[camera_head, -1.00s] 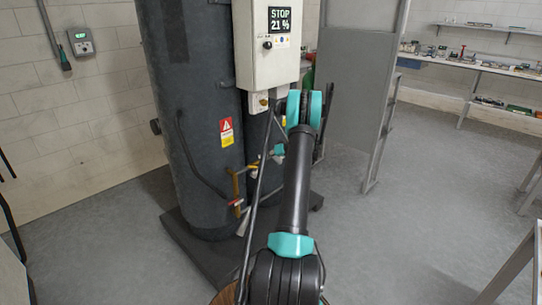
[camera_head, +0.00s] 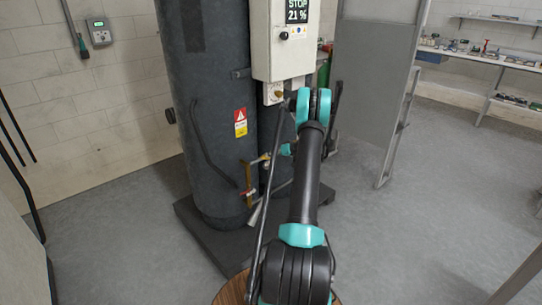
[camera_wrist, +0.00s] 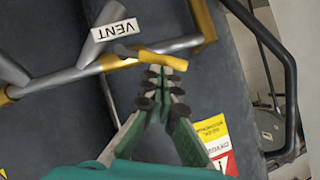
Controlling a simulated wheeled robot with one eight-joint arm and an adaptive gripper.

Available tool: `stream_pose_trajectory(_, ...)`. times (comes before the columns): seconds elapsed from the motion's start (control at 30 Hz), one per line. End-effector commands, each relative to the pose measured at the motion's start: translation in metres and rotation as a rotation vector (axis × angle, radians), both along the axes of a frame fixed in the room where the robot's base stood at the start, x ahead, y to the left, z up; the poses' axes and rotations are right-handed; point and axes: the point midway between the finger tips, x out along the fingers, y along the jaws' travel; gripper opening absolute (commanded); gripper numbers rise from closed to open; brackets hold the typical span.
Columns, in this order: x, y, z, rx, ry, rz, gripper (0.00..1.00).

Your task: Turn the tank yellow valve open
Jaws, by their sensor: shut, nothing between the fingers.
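The yellow valve handle (camera_wrist: 163,59) sits on the metal pipe near the top middle of the wrist view, just beyond my fingertips. In the head view the yellow valve (camera_head: 265,158) shows small, low on the front of the dark grey tank (camera_head: 212,100). My gripper (camera_wrist: 160,88) has its fingertips together and empty, pointing at the handle's underside in the picture. Whether the tips touch the handle I cannot tell. In the head view my arm hides most of the gripper.
A "VENT" label (camera_wrist: 115,29) marks a pipe branch beside the handle. A warning sticker (camera_head: 240,122) is on the tank. A control box (camera_head: 283,45) reading "STOP 21 %" is above. A black bent rail (camera_wrist: 289,85) is at the right of the wrist view. Grey floor (camera_head: 410,225) is open at right.

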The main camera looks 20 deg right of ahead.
Motion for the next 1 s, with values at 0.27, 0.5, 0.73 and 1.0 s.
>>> stream_pose_trajectory(0.27, -0.0011, 0.0031, -0.0015, -0.044, -0.015, 0.0, 0.0)
stream_pose_trajectory(0.5, -0.0018, 0.0051, -0.003, -0.081, -0.03, 0.0, 0.0)
stream_pose_trajectory(0.73, -0.0025, 0.0068, -0.0046, -0.125, -0.045, -0.001, 0.0)
stream_pose_trajectory(1.0, -0.004, 0.0105, -0.0072, -0.187, -0.067, 0.001, 0.0)
